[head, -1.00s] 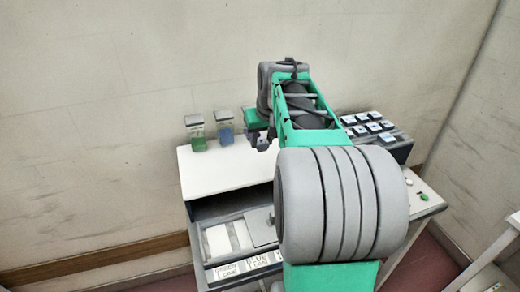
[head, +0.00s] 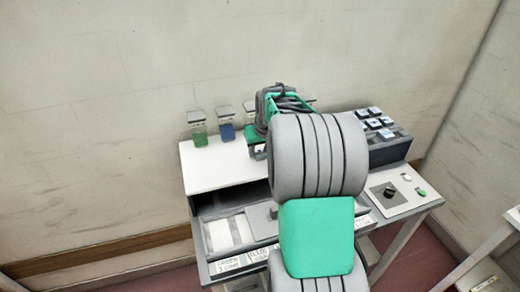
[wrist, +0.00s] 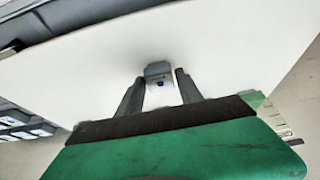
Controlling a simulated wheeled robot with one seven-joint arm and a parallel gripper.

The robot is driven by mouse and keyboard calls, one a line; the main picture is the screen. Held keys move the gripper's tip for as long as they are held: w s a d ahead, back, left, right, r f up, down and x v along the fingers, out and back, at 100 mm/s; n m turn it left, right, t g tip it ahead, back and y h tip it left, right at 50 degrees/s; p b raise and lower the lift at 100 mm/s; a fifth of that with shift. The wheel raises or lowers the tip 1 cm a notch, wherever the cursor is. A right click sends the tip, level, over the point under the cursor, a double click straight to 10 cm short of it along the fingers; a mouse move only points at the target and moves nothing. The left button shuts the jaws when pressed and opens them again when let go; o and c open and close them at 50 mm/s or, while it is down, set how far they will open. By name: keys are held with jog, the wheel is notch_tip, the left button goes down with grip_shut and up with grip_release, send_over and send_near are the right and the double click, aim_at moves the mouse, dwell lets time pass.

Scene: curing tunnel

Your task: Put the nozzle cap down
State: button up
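A green-filled container (head: 199,136) and a blue-filled one (head: 226,130) stand at the back of the white top. A dark rack with pale blocks (head: 385,135) is at right, beside a control panel (head: 397,193) with a knob. The white top's left part is clear.

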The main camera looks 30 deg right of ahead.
jog(key=shift+o, duration=1.3)
jog(key=shift+r, duration=0.45)
jog(key=a+b+v, duration=0.1)
jog(key=b+v, duration=0.1)
jog(key=v, duration=1)
jog(key=s+a+f+n, duration=0.1)
jog(key=s+a+f, duration=0.1)
jog(key=a, duration=0.5)
jog(key=s+a+f, duration=0.2)
jog(key=s+a, duration=0.3)
jog(key=a, duration=0.3)
jog(key=shift+n+y, duration=0.4)
jog(key=shift+o, duration=0.5)
jog(key=s+a+f+n, duration=0.1)
jog(key=s+a+f, duration=0.4)
jog(key=s, duration=0.3)
jog(key=shift+s+a+f, duration=0.2)
jog(key=shift+s+a, duration=0.15)
jog(key=shift+a, duration=0.55)
notch_tip(320, 180, up, 4)
jog(key=m+b, duration=0.3)
jog(key=b, duration=0.2)
send_over(262, 165)
jog(key=shift+h, duration=0.3)
jog(key=p+x, duration=0.1)
jog(key=x, duration=0.6)
jog(key=shift+w+d+p, duration=0.1)
jog(key=shift+d+p, duration=0.1)
jog(key=shift+p, duration=0.15)
jog(key=shift+c, duration=0.2)
